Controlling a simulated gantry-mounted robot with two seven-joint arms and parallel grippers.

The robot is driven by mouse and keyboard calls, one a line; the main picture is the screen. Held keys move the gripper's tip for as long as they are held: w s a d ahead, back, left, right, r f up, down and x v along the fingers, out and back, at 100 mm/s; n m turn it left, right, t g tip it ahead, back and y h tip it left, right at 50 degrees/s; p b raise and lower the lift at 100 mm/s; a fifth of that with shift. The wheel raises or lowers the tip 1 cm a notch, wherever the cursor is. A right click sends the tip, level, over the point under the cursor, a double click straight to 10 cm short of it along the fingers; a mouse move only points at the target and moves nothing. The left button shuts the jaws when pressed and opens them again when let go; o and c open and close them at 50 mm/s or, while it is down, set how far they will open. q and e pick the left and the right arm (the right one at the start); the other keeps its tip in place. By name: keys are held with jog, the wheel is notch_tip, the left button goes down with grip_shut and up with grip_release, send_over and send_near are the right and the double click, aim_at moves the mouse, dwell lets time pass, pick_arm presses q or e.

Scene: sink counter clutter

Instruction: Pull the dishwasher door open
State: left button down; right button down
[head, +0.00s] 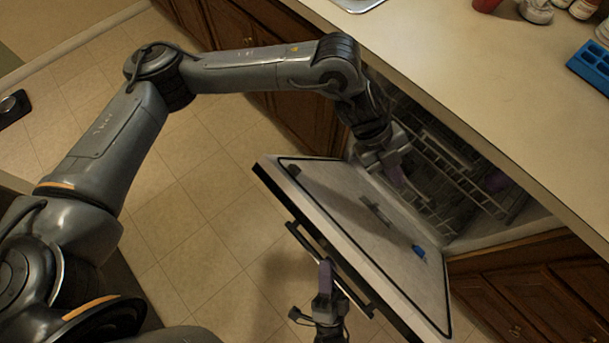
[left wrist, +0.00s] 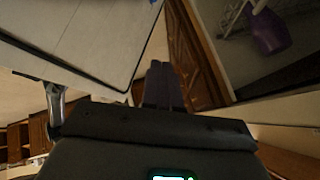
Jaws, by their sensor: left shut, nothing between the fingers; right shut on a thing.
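The dishwasher door (head: 345,205) is partly open and tilted, with its pale inner face up; it also fills the upper left of the left wrist view (left wrist: 85,35). Its dark bar handle (head: 351,292) runs along the outer side. My right gripper (head: 325,268) is shut on the handle. My left gripper (head: 400,188) is shut and empty, between the door's inner side and the dishwasher opening. Its closed fingers (left wrist: 162,82) show in the left wrist view beside the door's edge. Whether they touch the door I cannot tell.
Dish racks (head: 455,165) stand inside the dark dishwasher. A purple item (left wrist: 268,30) is inside too. The counter (head: 490,80) overhangs the opening, with a blue tray (head: 592,66) and jars at the back. Wooden cabinets (head: 535,300) flank it. The tiled floor (head: 215,215) is clear.

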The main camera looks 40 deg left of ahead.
jog(key=shift+r, duration=0.25)
pick_arm(q)
jog(key=s+a+r+n+g+y, duration=0.2)
jog(key=a+r+y, duration=0.15)
jog(key=a, duration=0.45)
jog(key=s+a+r+n+g+y, duration=0.2)
jog(key=a+r+g, duration=0.15)
jog(key=a, duration=0.55)
send_near(304, 195)
notch_tip(304, 195, down, 3)
jog(key=d, duration=0.2)
jog(key=shift+s+a+f+t+h, duration=0.15)
jog(key=shift+s+a+f+t, duration=0.15)
jog(key=shift+s, duration=0.2)
jog(key=shift+s+a+f+t+h, duration=0.1)
jog(key=shift+s+a+f, duration=0.1)
jog(key=shift+s+f, duration=0.5)
jog(key=shift+s, duration=0.25)
